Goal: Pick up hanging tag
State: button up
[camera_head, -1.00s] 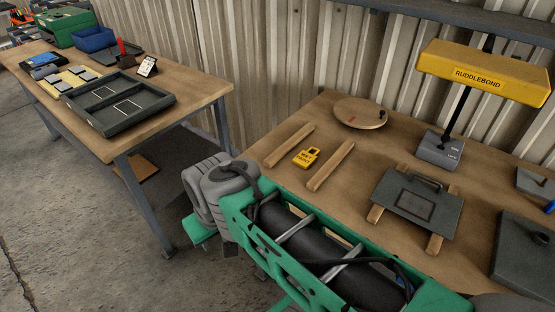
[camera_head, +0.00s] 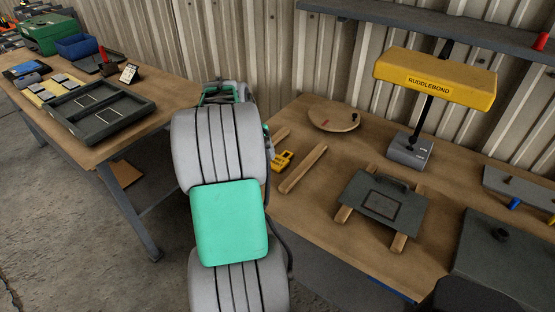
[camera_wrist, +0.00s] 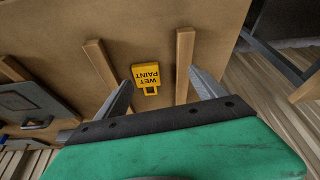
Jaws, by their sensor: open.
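The hanging tag is a small yellow tag with dark WET PAINT lettering and a loop handle. In the head view the tag (camera_head: 282,161) lies on the right bench, partly hidden behind my arm. In the wrist view the tag (camera_wrist: 146,75) lies flat, its lettering upside down and its loop towards me. My gripper (camera_wrist: 160,77) is open and empty, with its two fingers apart and the tag between them in the picture, nearer the left finger. The fingers look above the bench, not touching the tag. My arm hides the gripper's fingers in the head view.
Wooden strips flank the tag, one on the right (camera_head: 303,169) and one mostly hidden on the left. A round wooden disc (camera_head: 326,117), a yellow RUDDLEBOND lamp (camera_head: 436,80) and a grey handled plate (camera_head: 361,207) share the bench. The left bench holds a divided tray (camera_head: 83,130).

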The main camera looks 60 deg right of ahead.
jog(key=m, duration=0.1)
send_near(279, 160)
jog(key=shift+w+f+g, duration=0.1)
jog(key=shift+f+g, duration=0.2)
jog(key=shift+f, duration=0.3)
jog(key=p+x, duration=0.2)
jog(key=x, duration=0.5)
jog(key=shift+d+r, duration=0.1)
jog(key=shift+c, duration=0.6)
jog(key=c, duration=1.3)
